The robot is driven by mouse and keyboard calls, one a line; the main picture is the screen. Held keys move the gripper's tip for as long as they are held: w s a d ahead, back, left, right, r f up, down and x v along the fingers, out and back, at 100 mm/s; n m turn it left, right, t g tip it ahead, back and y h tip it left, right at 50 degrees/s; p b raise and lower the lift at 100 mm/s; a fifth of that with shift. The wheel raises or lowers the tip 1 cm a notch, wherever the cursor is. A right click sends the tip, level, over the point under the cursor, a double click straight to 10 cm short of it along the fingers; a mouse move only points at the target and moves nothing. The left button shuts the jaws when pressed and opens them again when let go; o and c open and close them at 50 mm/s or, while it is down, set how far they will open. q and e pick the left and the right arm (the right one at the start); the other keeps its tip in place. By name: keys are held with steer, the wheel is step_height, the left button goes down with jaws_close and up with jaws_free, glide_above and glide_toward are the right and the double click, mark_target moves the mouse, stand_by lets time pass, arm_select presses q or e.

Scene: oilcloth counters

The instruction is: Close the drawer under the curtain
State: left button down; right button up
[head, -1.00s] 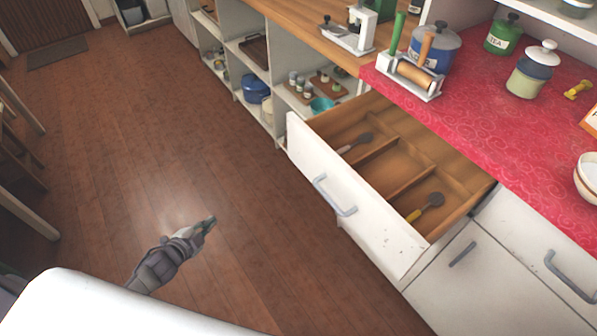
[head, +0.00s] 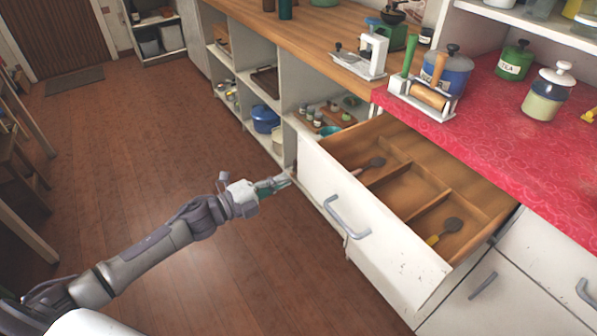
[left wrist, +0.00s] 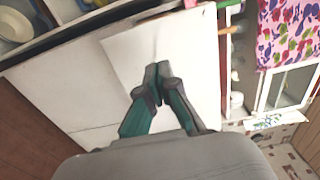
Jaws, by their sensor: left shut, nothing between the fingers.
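The white-fronted drawer (head: 385,238) stands pulled out below the red counter in the head view. Its wooden inside has several compartments. Two utensils lie in it, one (head: 368,166) at the far end and one with a yellow handle (head: 444,231) at the near end. Its grey handle (head: 346,217) is on the front. My left gripper (head: 287,181) is shut and empty, at the left of the drawer's far end; I cannot tell if it touches. In the left wrist view the shut fingers (left wrist: 157,84) point at a white panel (left wrist: 170,45). My right gripper is not in view.
The red counter (head: 520,135) holds canisters and a rolling pin rack (head: 425,98). Open shelves (head: 262,88) with pots and jars stand beyond the drawer. A flowered curtain (left wrist: 288,28) hangs in the left wrist view. The wooden floor (head: 130,160) at left is clear.

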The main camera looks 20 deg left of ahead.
mark_target(307, 169)
arm_select(q)
steer(key=shift+x, duration=2.65)
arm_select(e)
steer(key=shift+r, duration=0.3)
arm_select(q)
steer(key=shift+w+d, duration=0.1)
steer(key=shift+d, duration=0.05)
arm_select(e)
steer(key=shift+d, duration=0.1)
